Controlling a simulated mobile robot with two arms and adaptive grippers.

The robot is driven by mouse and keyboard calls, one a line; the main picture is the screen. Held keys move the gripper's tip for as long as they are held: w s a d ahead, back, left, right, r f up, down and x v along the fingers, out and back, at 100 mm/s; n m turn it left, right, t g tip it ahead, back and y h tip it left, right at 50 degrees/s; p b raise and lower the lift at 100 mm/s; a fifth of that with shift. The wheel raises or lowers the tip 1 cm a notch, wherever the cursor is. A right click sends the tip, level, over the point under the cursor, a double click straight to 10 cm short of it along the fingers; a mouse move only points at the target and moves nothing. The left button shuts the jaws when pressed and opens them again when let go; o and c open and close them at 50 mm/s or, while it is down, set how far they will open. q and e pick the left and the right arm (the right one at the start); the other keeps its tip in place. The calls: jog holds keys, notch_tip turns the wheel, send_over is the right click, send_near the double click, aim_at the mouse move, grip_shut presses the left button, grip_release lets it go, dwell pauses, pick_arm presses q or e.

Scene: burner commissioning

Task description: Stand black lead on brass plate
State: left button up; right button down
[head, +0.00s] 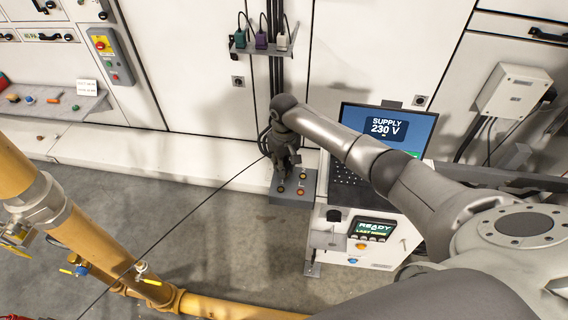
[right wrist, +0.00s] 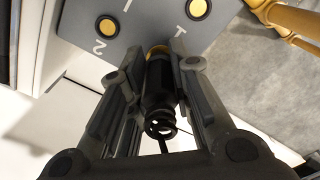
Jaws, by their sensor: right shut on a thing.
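My right gripper (head: 287,176) is low over a grey board (head: 290,201) with round brass plates. In the right wrist view my right gripper (right wrist: 161,75) is shut on the black lead (right wrist: 160,90), a dark cylinder between both fingers. The lead's far end is at a brass plate (right wrist: 157,48) whose edge shows behind it. I cannot tell whether they touch. My left gripper is not in view.
A small wall shelf (head: 262,50) holds green, purple and white leads. A laptop (head: 385,130) and a white control box (head: 365,240) stand right of the board. Yellow pipes (head: 75,235) run at the left. The floor between is clear.

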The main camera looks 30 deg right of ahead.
jog(key=shift+f, duration=0.3)
jog(key=c, duration=1.2)
grip_release()
jog(key=shift+c, duration=0.2)
